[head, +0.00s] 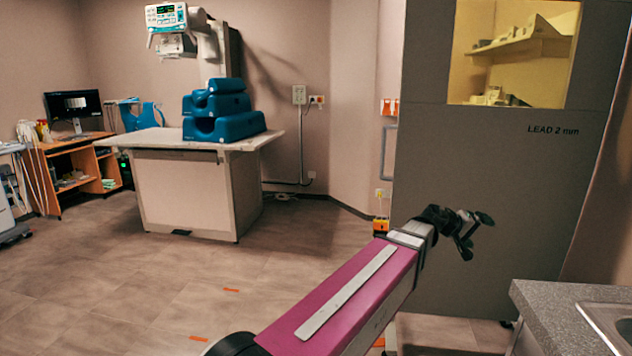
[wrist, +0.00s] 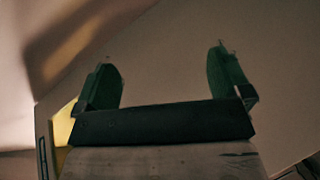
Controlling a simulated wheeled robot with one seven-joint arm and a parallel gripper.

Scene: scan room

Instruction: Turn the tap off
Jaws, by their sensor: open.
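No tap shows in either view. A metal sink (head: 612,318) set in a speckled grey counter (head: 548,297) is partly in frame at the lower right of the head view; the rest is cut off. My gripper (head: 478,231) is held out in front of the grey lead screen, up and to the left of the counter. In the wrist view my gripper (wrist: 163,72) has its two dark green fingers wide apart, with nothing between them.
The tall grey lead screen (head: 490,200) with a window (head: 512,75) stands behind my gripper. A table (head: 190,141) with blue cushions (head: 215,112) and a desk with a monitor (head: 73,105) stand at the left. The floor (head: 100,285) at the lower left is clear.

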